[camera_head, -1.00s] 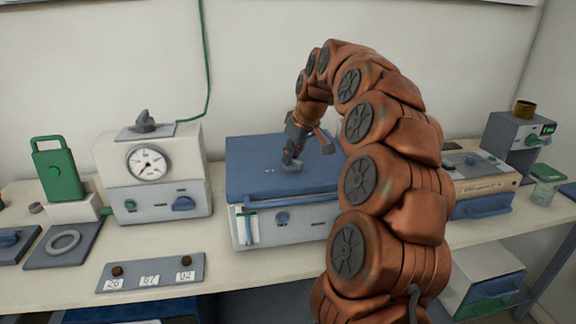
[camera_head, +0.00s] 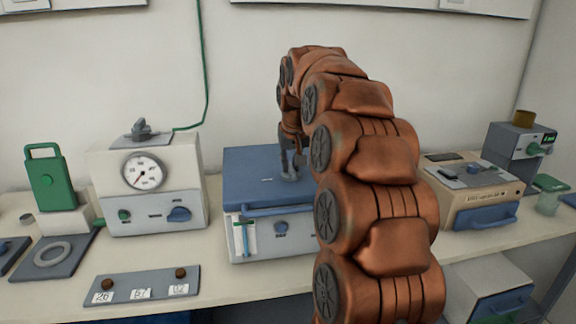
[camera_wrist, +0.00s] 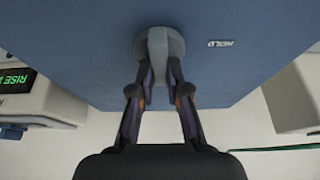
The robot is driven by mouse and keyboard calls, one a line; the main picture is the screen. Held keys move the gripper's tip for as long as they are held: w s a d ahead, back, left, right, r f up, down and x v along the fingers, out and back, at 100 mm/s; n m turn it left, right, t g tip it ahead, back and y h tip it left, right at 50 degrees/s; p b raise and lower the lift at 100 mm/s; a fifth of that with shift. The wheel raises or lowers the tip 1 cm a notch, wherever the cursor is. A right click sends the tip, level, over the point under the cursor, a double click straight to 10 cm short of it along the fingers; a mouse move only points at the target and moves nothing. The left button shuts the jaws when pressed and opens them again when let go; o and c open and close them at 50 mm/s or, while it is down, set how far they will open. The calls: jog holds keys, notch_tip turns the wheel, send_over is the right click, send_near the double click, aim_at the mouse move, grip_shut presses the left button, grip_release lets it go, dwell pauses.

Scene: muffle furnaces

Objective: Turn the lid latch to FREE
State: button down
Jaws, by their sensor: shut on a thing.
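The lid latch (camera_wrist: 158,42) is a grey knob with a raised grip on a round base. It sits on the blue lid (camera_wrist: 90,30) of the middle furnace, which also shows in the head view (camera_head: 250,165). My gripper (camera_wrist: 160,75) reaches down from above and is shut on the latch's grip, one finger on each side. In the head view my gripper (camera_head: 289,174) stands on the lid and partly hides the latch. A white HOLD label (camera_wrist: 219,43) lies right of the latch in the wrist view. No FREE label is visible.
A furnace with a dial (camera_head: 145,185) stands left of the blue-lidded one. A plate with numbered tags (camera_head: 142,287) lies at the bench's front left.

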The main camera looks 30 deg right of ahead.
aim_at(294, 184)
jog(key=shift+w+a, duration=0.1)
jog(key=c, duration=1.1)
grip_release()
jog(key=shift+c, duration=0.2)
jog(key=v, duration=1.2)
